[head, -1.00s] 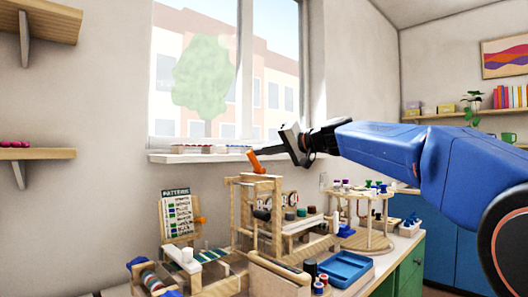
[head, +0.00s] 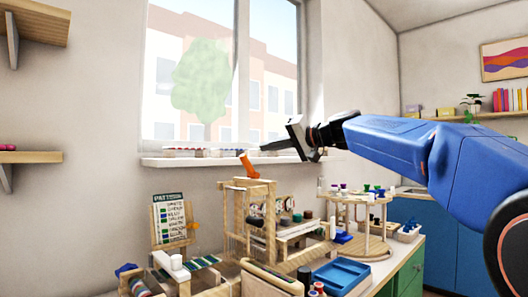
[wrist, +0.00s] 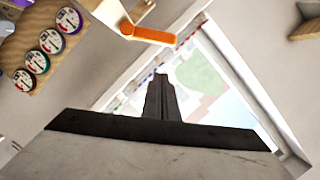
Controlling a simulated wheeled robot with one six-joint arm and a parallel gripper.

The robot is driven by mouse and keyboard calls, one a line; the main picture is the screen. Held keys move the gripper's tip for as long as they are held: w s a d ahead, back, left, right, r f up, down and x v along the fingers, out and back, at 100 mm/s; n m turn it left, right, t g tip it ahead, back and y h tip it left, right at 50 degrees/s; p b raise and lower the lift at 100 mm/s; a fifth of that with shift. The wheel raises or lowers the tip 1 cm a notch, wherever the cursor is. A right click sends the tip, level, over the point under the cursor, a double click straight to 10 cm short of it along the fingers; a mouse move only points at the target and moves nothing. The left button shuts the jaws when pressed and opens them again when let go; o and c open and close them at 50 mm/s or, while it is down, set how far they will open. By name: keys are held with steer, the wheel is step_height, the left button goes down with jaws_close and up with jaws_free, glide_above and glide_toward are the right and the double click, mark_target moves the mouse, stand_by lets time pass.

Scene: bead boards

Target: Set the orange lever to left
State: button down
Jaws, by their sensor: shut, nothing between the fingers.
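The orange lever (head: 248,166) stands on top of a wooden frame (head: 262,188) and leans up and to the left in the head view. It also shows in the wrist view (wrist: 150,35) at the top, lying toward the right from a pale mount. My gripper (head: 264,149) is shut and empty, its dark fingers pointing left, just right of and above the lever tip. In the wrist view the shut fingers (wrist: 161,80) point up, below the lever, with a visible gap in the picture.
A pattern board (head: 170,222) with a small orange piece at its side stands left of the frame. A round wooden stand (head: 352,245) with pegs and a blue tray (head: 340,275) are to the right. The window sill (head: 200,161) runs behind.

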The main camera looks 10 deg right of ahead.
steer(key=v, duration=0.8)
steer(key=shift+d+f, duration=0.1)
steer(key=shift+f, duration=0.05)
steer(key=s+d+f+g+h, duration=0.2)
steer(key=s+d+f+h, duration=0.1)
steer(key=s+f, duration=0.9)
steer(key=s+d+f+g+h, duration=0.2)
steer(key=s+d+f+h, duration=0.2)
steer(key=s+f, duration=0.9)
steer(key=s+d+f+n+g+h, duration=0.1)
steer(key=s+d+f+h, duration=0.3)
steer(key=s+f, duration=0.9)
step_height(320, 180, down, 15)
steer(key=shift+f+g+h, duration=0.1)
steer(key=shift+g+h, duration=0.3)
steer(key=shift+g, duration=0.2)
